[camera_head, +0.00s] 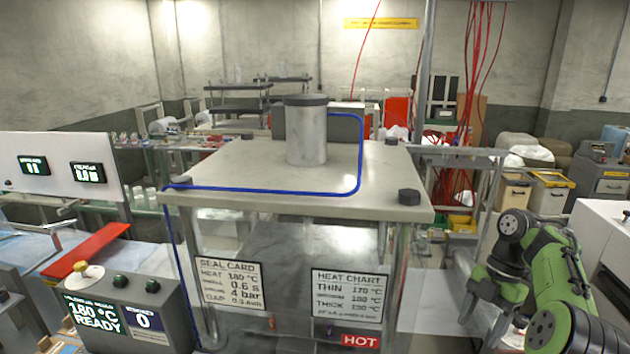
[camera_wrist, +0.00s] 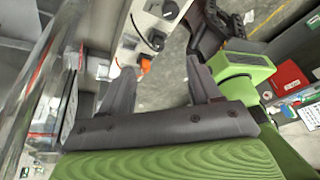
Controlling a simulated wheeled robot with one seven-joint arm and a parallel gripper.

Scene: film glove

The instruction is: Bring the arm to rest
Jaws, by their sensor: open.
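My green and black arm (camera_head: 555,275) shows at the right of the head view, bent, beside the machine. My gripper shows in the wrist view (camera_wrist: 160,85), its two dark fingers spread apart with nothing between them. Beyond the fingertips are a grey panel with black knobs (camera_wrist: 155,22) and a small orange part (camera_wrist: 146,62), apart from the fingers as far as I can tell. In the head view my gripper cannot be made out.
A press with a pale top plate (camera_head: 240,165) and a cylinder (camera_head: 306,130) fills the middle. A HOT label (camera_head: 360,341) is low on its front. A control box (camera_head: 125,315) stands at left. A white machine (camera_head: 605,230) is close to my arm's right.

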